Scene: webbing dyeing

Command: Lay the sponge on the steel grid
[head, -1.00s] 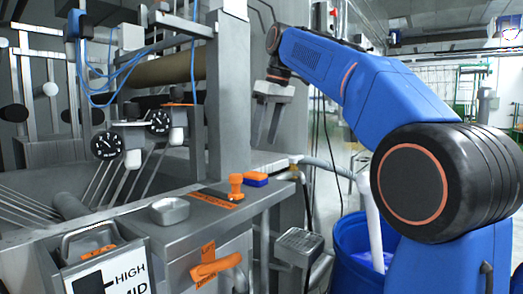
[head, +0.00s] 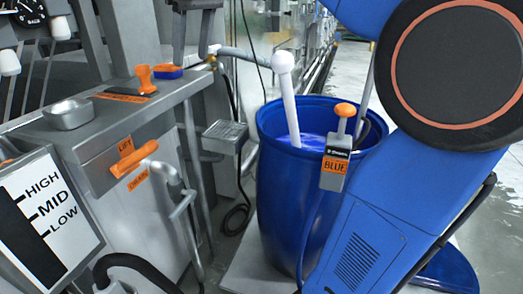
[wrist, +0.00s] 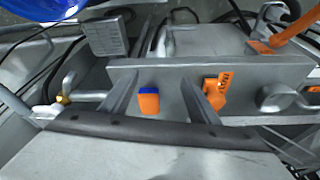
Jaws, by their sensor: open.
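The sponge (head: 168,71), orange with a blue layer, lies on the grey machine ledge behind the orange knob. It also shows in the wrist view (wrist: 149,101), between the two fingers. My gripper (head: 191,60) is open and empty, pointing down close above and slightly right of the sponge in the head view; its fingers also show in the wrist view (wrist: 158,88). The steel grid (head: 224,137) is a small ribbed plate beside the machine, lower and right of the sponge. It shows at the upper left of the wrist view (wrist: 104,37) and looks empty.
An orange-topped knob (head: 144,80) stands next to the sponge. A metal dish (head: 70,114) sits nearer on the ledge. A pipe (head: 243,56) runs behind the grid. A blue barrel (head: 275,190) of blue liquid stands to the right. An orange lift handle (head: 134,159) juts from the panel.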

